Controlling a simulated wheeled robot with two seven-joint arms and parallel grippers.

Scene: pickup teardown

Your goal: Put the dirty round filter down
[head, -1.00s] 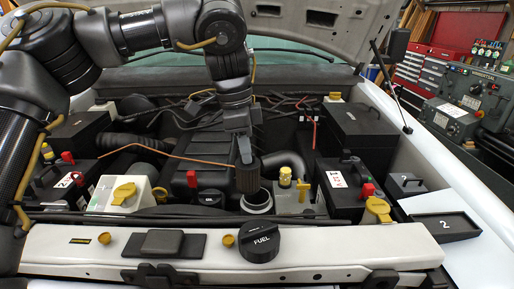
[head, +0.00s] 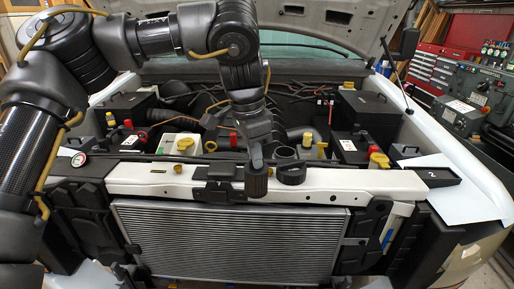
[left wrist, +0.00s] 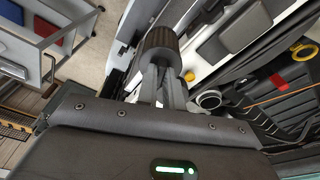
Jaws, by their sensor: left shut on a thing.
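My left gripper (head: 256,163) points down and is shut on the dirty round filter (head: 257,185), a dark pleated cylinder. The filter hangs in front of the white front crossmember in the head view; its exact height over it is hard to tell. In the left wrist view the filter (left wrist: 158,42) sits between the fingertips of the left gripper (left wrist: 160,80). The open round filter housing (head: 284,153) is behind and to the right of it. My right gripper is not in view.
The black fuel cap (head: 292,174) lies on the white crossmember (head: 345,183), close right of the filter. The radiator (head: 230,240) is below. A black tray marked 2 (head: 436,178) sits on the right fender. A grey cart (left wrist: 45,40) shows in the left wrist view.

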